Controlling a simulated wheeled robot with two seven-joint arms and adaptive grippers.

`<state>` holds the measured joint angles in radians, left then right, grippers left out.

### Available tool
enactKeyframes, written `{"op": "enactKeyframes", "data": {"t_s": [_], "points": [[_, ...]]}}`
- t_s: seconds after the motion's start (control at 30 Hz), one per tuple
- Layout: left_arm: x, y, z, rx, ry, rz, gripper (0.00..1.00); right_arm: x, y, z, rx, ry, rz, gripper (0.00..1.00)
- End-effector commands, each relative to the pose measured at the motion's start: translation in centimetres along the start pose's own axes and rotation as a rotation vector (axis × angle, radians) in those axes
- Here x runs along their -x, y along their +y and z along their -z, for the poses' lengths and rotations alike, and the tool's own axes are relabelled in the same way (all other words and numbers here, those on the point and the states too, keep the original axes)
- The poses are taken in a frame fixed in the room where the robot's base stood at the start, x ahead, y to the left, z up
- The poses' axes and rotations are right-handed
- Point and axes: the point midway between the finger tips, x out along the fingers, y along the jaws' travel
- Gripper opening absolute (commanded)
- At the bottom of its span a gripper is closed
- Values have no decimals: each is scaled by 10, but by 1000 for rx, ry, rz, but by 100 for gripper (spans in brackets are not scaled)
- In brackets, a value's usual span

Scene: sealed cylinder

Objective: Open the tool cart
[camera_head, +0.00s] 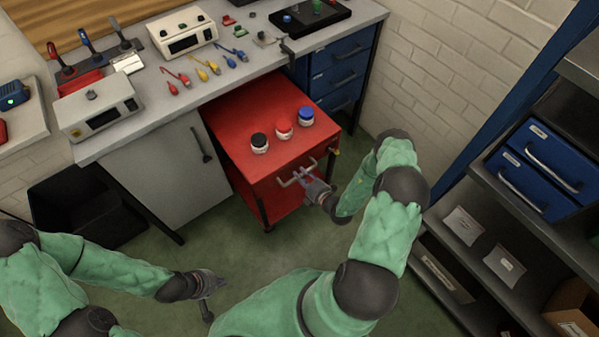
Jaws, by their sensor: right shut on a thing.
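The red tool cart (229,128) stands under the workbench, with its front end sticking out. Three round-lidded jars stand on its top: black (259,143), red (284,129) and blue (306,116). A pale bar handle (291,180) is on its front face. My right gripper (311,186) is at this handle and shut on it; the arm partly hides the front. I see no clear gap of an open drawer. My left gripper (211,290) is low over the floor at the lower left, away from the cart; its fingers are too small to read.
The workbench (170,118) carries grey boxes, coloured cables and a black tray (318,25). A grey cabinet door (165,165) is left of the cart. Shelves with blue drawers (543,170) stand at right. Green floor (215,245) is free before the cart.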

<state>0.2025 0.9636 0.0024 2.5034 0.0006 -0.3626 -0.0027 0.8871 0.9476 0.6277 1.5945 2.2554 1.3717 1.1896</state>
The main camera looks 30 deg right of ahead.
Motion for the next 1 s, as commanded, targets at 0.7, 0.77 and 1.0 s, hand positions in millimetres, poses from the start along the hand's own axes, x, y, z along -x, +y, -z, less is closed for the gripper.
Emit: {"op": "enactKeyframes", "data": {"t_s": [0.7, 0.77, 1.0], "points": [[0, 0, 0, 0, 0, 0, 0, 14, -2, -2, -1, -4, 6, 48], [0, 0, 0, 0, 0, 0, 0, 24, -2, -1, -3, -4, 6, 48], [0, 0, 0, 0, 0, 0, 0, 73, -2, -2, -3, -7, 8, 48]]}}
